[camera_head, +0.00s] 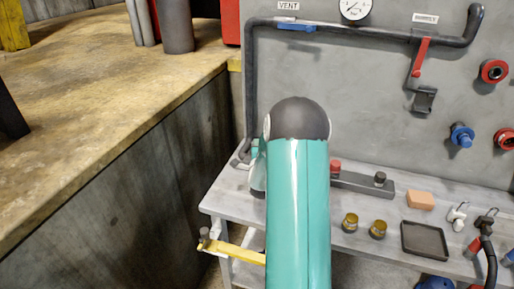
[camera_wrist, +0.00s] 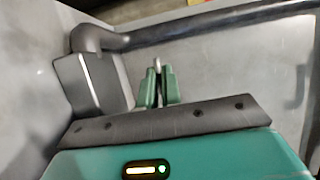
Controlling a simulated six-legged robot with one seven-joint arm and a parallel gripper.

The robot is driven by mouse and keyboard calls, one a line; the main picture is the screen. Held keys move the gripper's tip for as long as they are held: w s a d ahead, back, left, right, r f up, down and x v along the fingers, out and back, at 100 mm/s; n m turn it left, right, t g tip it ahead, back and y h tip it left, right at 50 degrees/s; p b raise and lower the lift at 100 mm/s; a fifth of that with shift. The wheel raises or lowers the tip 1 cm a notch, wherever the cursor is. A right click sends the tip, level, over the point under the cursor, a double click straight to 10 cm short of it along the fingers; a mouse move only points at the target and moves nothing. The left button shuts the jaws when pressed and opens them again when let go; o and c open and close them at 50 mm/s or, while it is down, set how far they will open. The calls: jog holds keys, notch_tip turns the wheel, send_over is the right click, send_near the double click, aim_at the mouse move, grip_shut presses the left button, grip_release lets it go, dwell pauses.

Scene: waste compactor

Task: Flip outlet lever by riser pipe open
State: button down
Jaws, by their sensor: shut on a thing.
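The dark riser pipe (camera_head: 250,90) runs down the left edge of the grey panel to the bench. In the wrist view the pipe (camera_wrist: 215,25) bends at an elbow into a grey block (camera_wrist: 88,82). My gripper (camera_wrist: 158,88) is beside this block, its green fingers close together. A small light-grey tip (camera_wrist: 157,63) shows between them; it appears to be the outlet lever, mostly hidden by the fingers. In the head view my teal arm hides most of the gripper and the lever, so the lever's angle cannot be told.
A yellow handle (camera_head: 235,251) sticks out low at the bench's left. The bench (camera_head: 310,210) holds an orange block (camera_head: 420,200), a dark tray (camera_head: 425,240) and brass cups (camera_head: 350,222). A blue lever (camera_head: 297,27) and red lever (camera_head: 421,58) are on the panel. A concrete wall (camera_head: 130,180) stands left.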

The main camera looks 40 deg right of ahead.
dwell(0.4)
jog(key=c, duration=1.9)
grip_release()
jog(key=v, duration=1.3)
jog(key=shift+s+a, duration=0.25)
jog(key=shift+s, duration=0.05)
